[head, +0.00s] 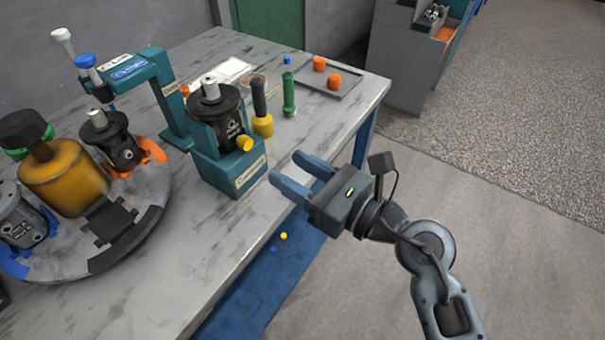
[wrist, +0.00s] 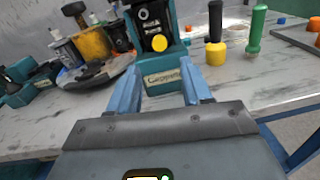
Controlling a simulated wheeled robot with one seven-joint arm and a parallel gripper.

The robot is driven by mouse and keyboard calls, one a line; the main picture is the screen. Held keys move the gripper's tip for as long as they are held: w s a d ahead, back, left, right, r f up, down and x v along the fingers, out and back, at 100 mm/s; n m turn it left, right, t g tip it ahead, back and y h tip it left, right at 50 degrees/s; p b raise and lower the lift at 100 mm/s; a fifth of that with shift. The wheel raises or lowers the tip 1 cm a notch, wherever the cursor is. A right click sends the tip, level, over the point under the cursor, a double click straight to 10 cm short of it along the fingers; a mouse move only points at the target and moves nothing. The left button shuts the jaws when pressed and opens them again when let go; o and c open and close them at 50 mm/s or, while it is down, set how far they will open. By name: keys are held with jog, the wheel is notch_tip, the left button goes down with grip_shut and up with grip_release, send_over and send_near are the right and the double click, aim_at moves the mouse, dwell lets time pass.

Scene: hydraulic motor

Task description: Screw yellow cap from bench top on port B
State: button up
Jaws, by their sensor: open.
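The black motor (head: 213,105) stands upright in a teal holder (head: 227,172) near the bench's front edge. A yellow cap (head: 244,142) sits at the motor's front side; it also shows in the wrist view (wrist: 158,42). Port lettering is unreadable. I see no separate loose yellow cap on the bench top. My gripper (head: 285,167) is open and empty, right of the holder and pointing towards it. In the wrist view the holder lies beyond the fingers (wrist: 160,68).
A black-handled tool with yellow base (head: 262,120) and a green tool (head: 289,95) stand right of the motor. A tray (head: 335,87) bears orange pieces. A round turntable (head: 150,215) with other motors is at left. Small yellow and blue pieces (head: 284,236) lie below the bench top.

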aim_at(249, 145)
jog(key=x, duration=0.6)
jog(key=shift+w+a+r, duration=0.1)
jog(key=shift+p+x, duration=0.3)
jog(key=shift+x, duration=0.55)
dwell(0.4)
grip_shut()
jog(key=shift+m+p, duration=0.6)
jog(key=shift+p, duration=0.4)
